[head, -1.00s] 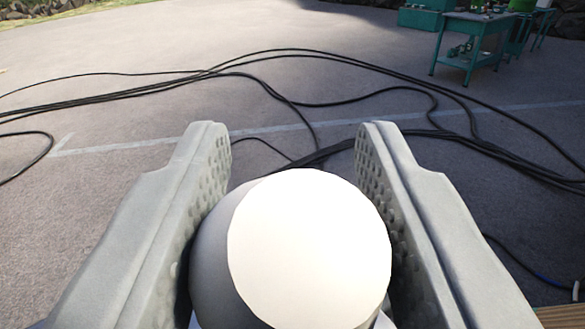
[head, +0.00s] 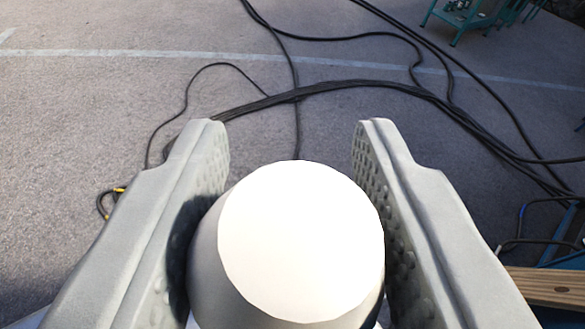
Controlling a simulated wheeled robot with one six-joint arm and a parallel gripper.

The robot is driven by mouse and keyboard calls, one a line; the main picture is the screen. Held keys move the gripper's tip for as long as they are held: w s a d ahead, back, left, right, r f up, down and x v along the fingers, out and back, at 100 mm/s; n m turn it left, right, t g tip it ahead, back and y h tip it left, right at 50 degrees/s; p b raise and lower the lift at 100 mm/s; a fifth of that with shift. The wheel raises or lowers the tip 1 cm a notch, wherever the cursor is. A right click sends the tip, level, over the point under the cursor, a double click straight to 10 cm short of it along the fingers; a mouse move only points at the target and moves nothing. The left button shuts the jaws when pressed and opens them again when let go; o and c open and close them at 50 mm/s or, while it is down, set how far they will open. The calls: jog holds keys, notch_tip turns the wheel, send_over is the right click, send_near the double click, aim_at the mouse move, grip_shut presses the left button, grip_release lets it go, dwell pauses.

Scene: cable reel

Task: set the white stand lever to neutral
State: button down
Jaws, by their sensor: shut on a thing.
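The white rounded knob (head: 300,240) fills the lower middle of the head view, and I take it to be the end of the white stand lever. My gripper (head: 288,150) has one grey finger on each side of the knob, with the dimpled pads facing it. The gripper is shut on the knob. The rest of the lever and the stand below it are hidden by the knob and the fingers.
Black cables (head: 350,88) run across the grey paved ground (head: 90,110) ahead. A teal table (head: 465,14) stands at the top right. A wooden plank (head: 545,287) and a blue part lie at the lower right edge.

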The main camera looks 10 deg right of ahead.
jog(key=shift+f, duration=0.1)
jog(key=c, duration=0.9)
grip_release()
jog(key=shift+a, duration=0.1)
jog(key=v, duration=1.7)
jog(key=shift+s, duration=0.2)
jog(key=s+d+f+m+t, duration=0.1)
jog(key=s+d+f+t, duration=0.1)
jog(key=s+f, duration=2.3)
notch_tip(320, 180, down, 2)
jog(key=shift+s+d+f, duration=0.1)
jog(key=shift+s+d, duration=0.2)
jog(key=shift+s, duration=0.1)
